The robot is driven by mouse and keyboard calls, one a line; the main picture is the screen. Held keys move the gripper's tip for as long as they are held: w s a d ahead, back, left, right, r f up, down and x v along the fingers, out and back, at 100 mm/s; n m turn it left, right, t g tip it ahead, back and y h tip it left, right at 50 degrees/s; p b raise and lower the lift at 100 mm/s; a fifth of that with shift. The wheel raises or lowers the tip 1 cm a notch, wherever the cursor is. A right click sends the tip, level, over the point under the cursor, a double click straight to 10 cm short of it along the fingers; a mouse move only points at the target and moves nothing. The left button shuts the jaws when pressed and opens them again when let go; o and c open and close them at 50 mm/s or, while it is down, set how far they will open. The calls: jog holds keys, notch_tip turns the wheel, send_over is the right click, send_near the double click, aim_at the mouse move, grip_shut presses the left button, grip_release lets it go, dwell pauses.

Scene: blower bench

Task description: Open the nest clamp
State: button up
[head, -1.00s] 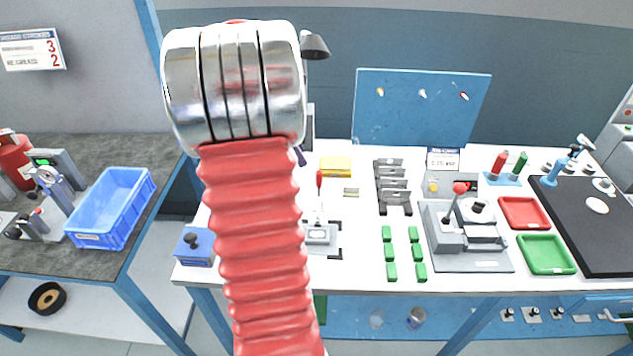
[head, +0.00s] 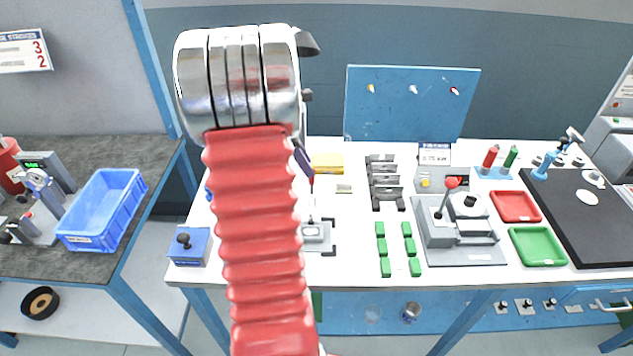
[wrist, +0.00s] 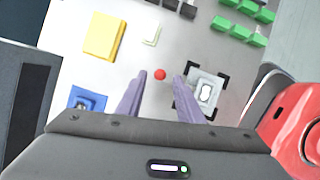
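A small grey block with an upright lever (head: 312,203) and red handle (head: 311,181) stands between black corner marks on the white bench; I take it as the nest clamp. In the wrist view the handle's red end (wrist: 160,74) shows between and just beyond my fingertips, and the grey block (wrist: 206,91) lies to the right. My gripper (wrist: 159,78) is open, its two purple fingers apart. In the head view one finger (head: 302,160) overlaps the handle's top; contact cannot be told. My red-sleeved arm hides part of the bench.
A blue box with a black knob (head: 190,246) is left of the block, a yellow block (head: 327,163) behind. Black racks (head: 385,182) and green blocks (head: 397,248) are to the right, then a grey fixture with a red-ball lever (head: 460,230).

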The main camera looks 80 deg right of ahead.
aim_at(312, 180)
jog(key=x, duration=0.8)
jog(key=shift+s+f, duration=0.1)
jog(key=shift+f, duration=0.1)
jog(key=shift+c, duration=0.5)
grip_shut()
jog(key=shift+a, duration=0.1)
